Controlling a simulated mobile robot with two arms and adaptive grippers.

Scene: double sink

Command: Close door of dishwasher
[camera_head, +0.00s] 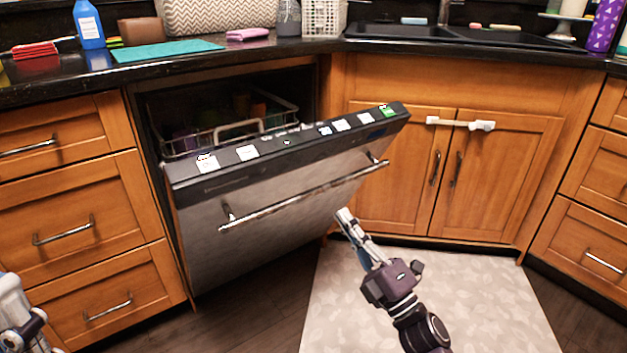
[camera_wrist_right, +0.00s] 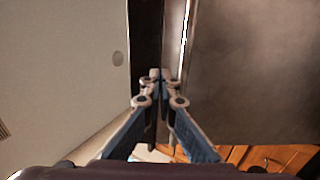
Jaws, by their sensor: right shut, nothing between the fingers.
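The dishwasher (camera_head: 225,85) is built in under the counter, with its rack partly showing inside. Its steel door (camera_head: 280,225) is partly open, tilted outward with its top edge away from the cabinet. A bar handle (camera_head: 305,195) runs across the door's upper front. My right gripper (camera_head: 344,214) is shut and empty, its tips near the door's right side, below the handle; I cannot tell whether they touch it. The closed fingers show in the right wrist view (camera_wrist_right: 160,78). Part of my left gripper (camera_head: 22,318) shows at the lower left edge; its jaws are unclear.
Drawers (camera_head: 65,228) flank the dishwasher on the left. Cabinet doors (camera_head: 450,185) with a white latch (camera_head: 460,123) are on the right, under the sink (camera_head: 470,38). A pale mat (camera_head: 450,300) lies on the floor. The counter holds several items, including a blue bottle (camera_head: 88,24).

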